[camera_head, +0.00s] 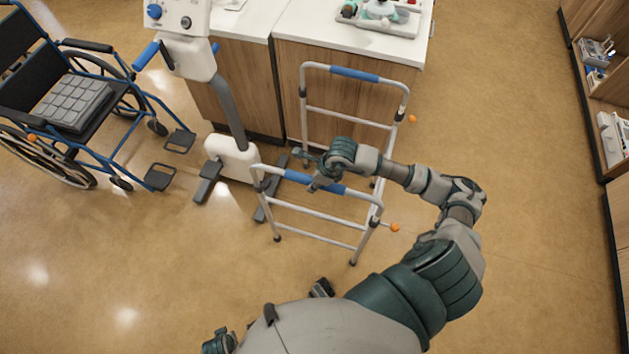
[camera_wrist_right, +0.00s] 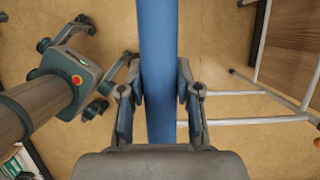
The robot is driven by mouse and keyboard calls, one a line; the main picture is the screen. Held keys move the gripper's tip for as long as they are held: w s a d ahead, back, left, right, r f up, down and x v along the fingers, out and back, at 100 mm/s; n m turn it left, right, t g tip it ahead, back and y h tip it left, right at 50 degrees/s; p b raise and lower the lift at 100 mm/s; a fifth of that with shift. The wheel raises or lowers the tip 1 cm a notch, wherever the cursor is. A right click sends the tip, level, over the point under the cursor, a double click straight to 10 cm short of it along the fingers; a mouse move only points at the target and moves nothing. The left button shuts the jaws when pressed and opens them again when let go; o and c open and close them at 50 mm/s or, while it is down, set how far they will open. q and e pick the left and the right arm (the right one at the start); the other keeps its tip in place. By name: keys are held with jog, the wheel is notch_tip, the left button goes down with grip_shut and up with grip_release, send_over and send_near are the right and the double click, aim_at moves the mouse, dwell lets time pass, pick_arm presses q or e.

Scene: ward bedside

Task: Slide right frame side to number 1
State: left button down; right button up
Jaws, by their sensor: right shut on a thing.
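A white metal frame stands on the floor in two sides with blue hand grips. The near side (camera_head: 321,212) is in front of me, and the far side (camera_head: 349,113) is by the cabinet. My right gripper (camera_head: 314,186) is at the blue grip (camera_head: 333,189) of the near side. In the right wrist view, my right gripper (camera_wrist_right: 160,98) has its fingers shut on both sides of this blue grip (camera_wrist_right: 158,45). Orange knobs (camera_head: 395,227) sit at the right of each side. No number is readable.
A white wheeled stand (camera_head: 232,157) is close left of the frame. A wheelchair (camera_head: 75,105) is at the far left. A cabinet (camera_head: 335,80) with a tray (camera_head: 393,28) is behind the far side. Open floor lies to the right, before shelves (camera_head: 600,80).

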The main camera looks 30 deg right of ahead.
jog(key=shift+d+f, duration=0.1)
jog(key=shift+f, duration=0.05)
notch_tip(320, 180, down, 2)
jog(key=shift+s+f+b, duration=0.1)
jog(key=shift+f+b, duration=0.05)
jog(key=shift+b, duration=0.8)
jog(key=o, duration=1.3)
